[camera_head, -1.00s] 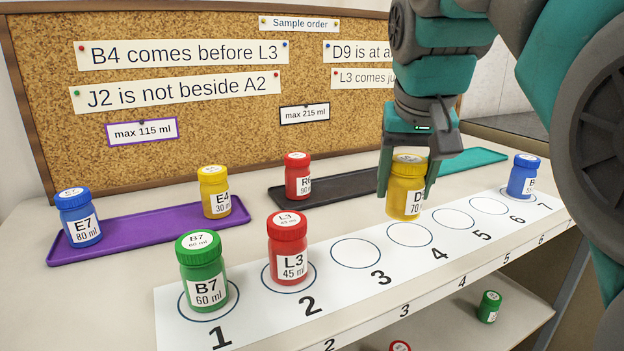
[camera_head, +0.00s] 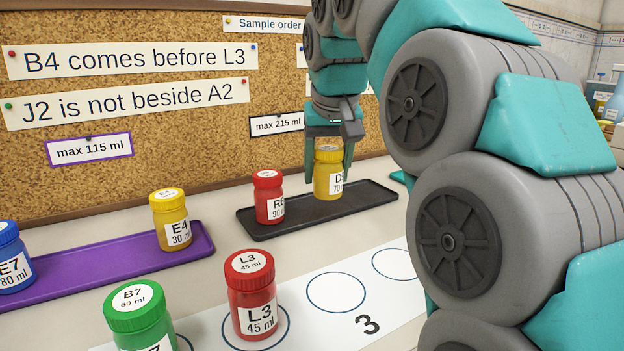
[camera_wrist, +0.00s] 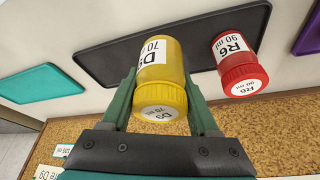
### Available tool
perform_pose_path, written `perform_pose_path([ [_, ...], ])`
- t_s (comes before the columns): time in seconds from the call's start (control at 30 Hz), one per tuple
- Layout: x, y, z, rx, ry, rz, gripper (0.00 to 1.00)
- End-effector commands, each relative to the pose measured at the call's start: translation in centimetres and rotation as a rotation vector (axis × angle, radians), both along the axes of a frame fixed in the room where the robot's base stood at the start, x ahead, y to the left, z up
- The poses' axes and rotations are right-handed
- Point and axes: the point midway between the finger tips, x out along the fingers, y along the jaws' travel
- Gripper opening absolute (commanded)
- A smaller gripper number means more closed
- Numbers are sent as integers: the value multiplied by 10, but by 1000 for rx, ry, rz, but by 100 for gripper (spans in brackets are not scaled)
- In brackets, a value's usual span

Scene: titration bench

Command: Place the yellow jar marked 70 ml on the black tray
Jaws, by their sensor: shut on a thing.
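The yellow jar marked D9, 70 ml (camera_head: 326,180) is upright between the fingers of my gripper (camera_head: 329,168), which is shut on it. The jar is over the black tray (camera_head: 372,196), right of the red jar R6, with a small gap between them. I cannot tell whether its base touches the tray. In the wrist view the yellow jar (camera_wrist: 160,70) sits between the green fingers (camera_wrist: 160,88), with the black tray (camera_wrist: 110,58) behind it. Part of its label is hidden by a finger in the head view.
The red jar R6, 90 ml (camera_head: 268,198) stands on the black tray. The purple tray (camera_head: 110,268) holds yellow E4 (camera_head: 170,222) and blue E7 (camera_head: 14,262). Red L3 (camera_head: 252,300) and green B7 (camera_head: 138,318) stand in front on the numbered strip. A teal tray (camera_wrist: 40,84) shows in the wrist view.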

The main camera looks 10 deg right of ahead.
Motion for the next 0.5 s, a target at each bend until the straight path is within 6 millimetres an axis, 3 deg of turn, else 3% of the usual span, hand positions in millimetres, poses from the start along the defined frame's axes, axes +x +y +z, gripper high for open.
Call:
perform_pose_path([
  [0.2, 34, -1, -3, 1, -1, 0, 3],
  [0.5, 44, -2, -6, 1, -2, -1, 3],
])
